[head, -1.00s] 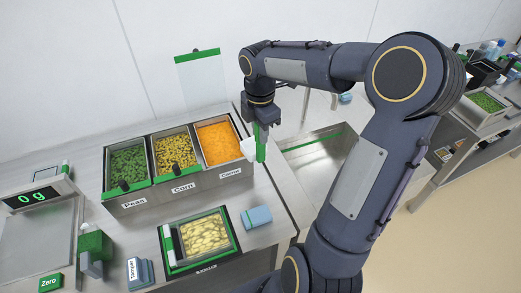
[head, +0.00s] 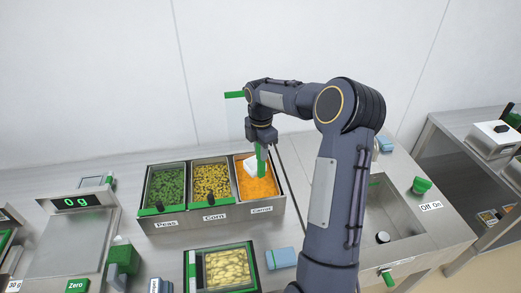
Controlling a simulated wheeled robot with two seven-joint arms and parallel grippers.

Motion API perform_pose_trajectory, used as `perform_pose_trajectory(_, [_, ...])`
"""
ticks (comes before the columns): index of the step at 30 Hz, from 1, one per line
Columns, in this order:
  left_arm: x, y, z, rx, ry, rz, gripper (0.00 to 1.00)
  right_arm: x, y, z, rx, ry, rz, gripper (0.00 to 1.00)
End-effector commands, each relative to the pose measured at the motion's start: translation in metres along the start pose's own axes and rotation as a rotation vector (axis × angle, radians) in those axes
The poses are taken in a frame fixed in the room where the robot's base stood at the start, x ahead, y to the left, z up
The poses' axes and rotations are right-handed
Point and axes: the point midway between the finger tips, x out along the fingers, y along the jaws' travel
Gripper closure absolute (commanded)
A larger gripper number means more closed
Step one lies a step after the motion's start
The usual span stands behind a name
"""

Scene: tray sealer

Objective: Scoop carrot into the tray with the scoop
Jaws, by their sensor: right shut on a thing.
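My right gripper (head: 262,144) is shut on the green handle of the scoop (head: 262,158), which hangs down over the carrot bin (head: 262,211). The scoop's white head is tilted at the bin's upper left part, against or just above the orange carrot (head: 260,188); I cannot tell whether it touches or holds any. The tray (head: 203,272) sits in a green-edged holder at the front, with pale yellowish pieces in it. My left gripper is not in view.
Bins of peas (head: 166,187) and corn (head: 211,181) stand left of the carrot. A scale (head: 72,240) reading 0 g is at the left. A blue block (head: 281,258) lies right of the tray. A sink-like recess (head: 390,220) is at the right.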

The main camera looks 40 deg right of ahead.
Motion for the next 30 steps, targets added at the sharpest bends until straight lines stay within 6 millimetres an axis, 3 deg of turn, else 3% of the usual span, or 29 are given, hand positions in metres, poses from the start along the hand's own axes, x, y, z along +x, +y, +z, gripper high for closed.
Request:
perform_pose_trajectory(6, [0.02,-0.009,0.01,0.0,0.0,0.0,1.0,0.027,0.0,0.0,-0.001,0.001,0.0,1.0])
perform_pose_trajectory(30, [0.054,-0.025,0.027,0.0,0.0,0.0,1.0,0.099,0.0,0.0,-0.001,0.0,0.001,1.0])
